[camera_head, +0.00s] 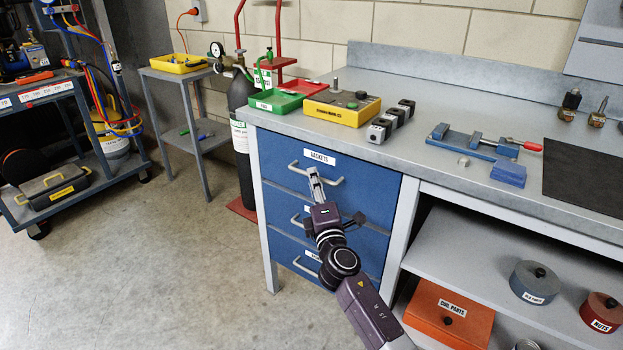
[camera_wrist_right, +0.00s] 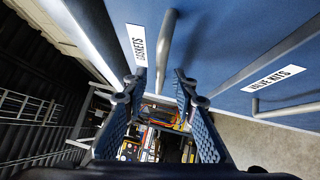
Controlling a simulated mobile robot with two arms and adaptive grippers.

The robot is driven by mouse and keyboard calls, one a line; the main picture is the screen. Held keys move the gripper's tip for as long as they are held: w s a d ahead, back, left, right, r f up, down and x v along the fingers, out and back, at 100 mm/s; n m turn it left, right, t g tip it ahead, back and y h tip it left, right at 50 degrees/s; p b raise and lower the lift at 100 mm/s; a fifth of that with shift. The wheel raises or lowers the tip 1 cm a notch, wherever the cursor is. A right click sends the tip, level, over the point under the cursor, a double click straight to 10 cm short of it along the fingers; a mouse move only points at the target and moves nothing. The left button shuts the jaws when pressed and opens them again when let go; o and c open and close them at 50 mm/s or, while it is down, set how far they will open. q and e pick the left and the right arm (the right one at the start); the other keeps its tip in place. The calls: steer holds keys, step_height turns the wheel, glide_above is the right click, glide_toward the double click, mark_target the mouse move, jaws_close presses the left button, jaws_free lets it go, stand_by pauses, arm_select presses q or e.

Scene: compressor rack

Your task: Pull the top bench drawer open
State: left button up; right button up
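The top bench drawer (camera_head: 352,174) is blue, labelled GASKETS, and looks flush with the bench front. Its grey bar handle (camera_head: 335,183) is partly covered by my right gripper (camera_head: 315,177), which reaches up to it from below. In the right wrist view, the two dark fingers of my right gripper (camera_wrist_right: 159,80) are spread apart. The drawer handle (camera_wrist_right: 166,45) runs down into the gap between the fingertips, with no clear grip on it. My left gripper is not in view.
Blue lower drawers sit under the top one; one reads VALVE KITS (camera_wrist_right: 277,77) in the wrist view. The benchtop (camera_head: 420,95) holds a yellow box (camera_head: 341,110), a green tray (camera_head: 275,101) and a vise (camera_head: 470,141). The floor (camera_head: 150,265) left of the bench is clear.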

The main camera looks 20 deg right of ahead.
steer(key=shift+w+d+r, duration=0.1)
steer(key=shift+w, duration=0.6)
steer(key=shift+w+d+r, duration=0.1)
steer(key=shift+w, duration=0.55)
steer(key=shift+c, duration=0.6)
jaws_close()
